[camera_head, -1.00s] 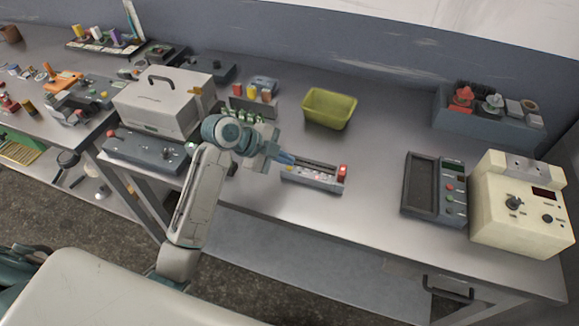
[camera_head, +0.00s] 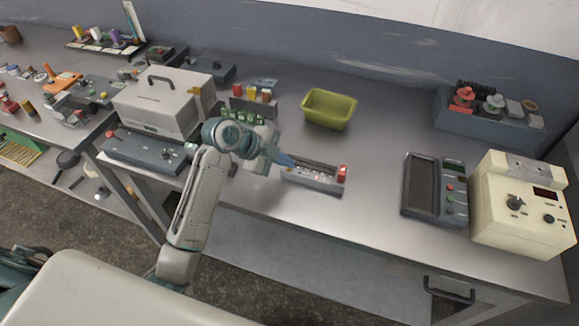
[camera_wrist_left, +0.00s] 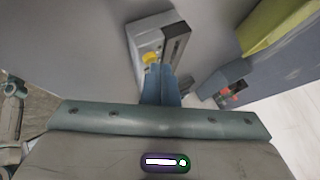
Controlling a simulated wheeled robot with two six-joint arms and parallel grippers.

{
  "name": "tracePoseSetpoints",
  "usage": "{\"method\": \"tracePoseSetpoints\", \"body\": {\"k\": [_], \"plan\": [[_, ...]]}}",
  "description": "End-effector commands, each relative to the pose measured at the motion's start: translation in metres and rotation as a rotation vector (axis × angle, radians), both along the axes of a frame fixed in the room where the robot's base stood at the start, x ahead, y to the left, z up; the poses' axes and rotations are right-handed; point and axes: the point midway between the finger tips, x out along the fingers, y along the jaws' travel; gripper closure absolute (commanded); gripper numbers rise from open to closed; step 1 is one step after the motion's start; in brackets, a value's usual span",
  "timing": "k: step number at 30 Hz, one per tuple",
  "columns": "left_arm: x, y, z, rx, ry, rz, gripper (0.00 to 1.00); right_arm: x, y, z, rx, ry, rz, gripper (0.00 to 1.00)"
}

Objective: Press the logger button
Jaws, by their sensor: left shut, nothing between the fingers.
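A low grey device (camera_head: 313,187) with a dark strip, small front controls and a red block at its right end lies on the bench. It looks like the logger, but I cannot read a label. My left gripper (camera_head: 289,161) is shut and empty, its blue fingertips at or just above the device's left end; contact cannot be told. In the left wrist view, the shut fingers (camera_wrist_left: 161,72) point at a pale grey device (camera_wrist_left: 143,37) with a dark strip. A yellow button (camera_wrist_left: 151,58) on it shows right by the fingertips. My right gripper is not in view.
A yellow-green bin (camera_head: 330,109) stands behind the device. Small bottles (camera_head: 251,93) in a rack stand behind my left wrist. The bench between device and meter is clear.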

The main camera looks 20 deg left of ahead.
Motion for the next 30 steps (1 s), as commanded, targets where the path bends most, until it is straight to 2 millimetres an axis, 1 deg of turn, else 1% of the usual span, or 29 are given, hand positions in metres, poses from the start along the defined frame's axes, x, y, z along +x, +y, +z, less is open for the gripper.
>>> {"method": "tracePoseSetpoints", "body": {"k": [8,11,20,30], "plan": [[0.000,0.000,-0.002,0.000,0.000,0.000,1.00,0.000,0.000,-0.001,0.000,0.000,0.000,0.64],[0.000,0.000,0.001,0.000,0.000,0.000,1.00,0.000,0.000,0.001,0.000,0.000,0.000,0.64],[0.000,0.000,0.017,0.000,0.000,0.000,1.00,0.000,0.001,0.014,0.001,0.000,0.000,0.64],[0.000,0.000,0.017,0.000,0.000,0.000,1.00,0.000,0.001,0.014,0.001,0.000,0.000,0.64]]}}
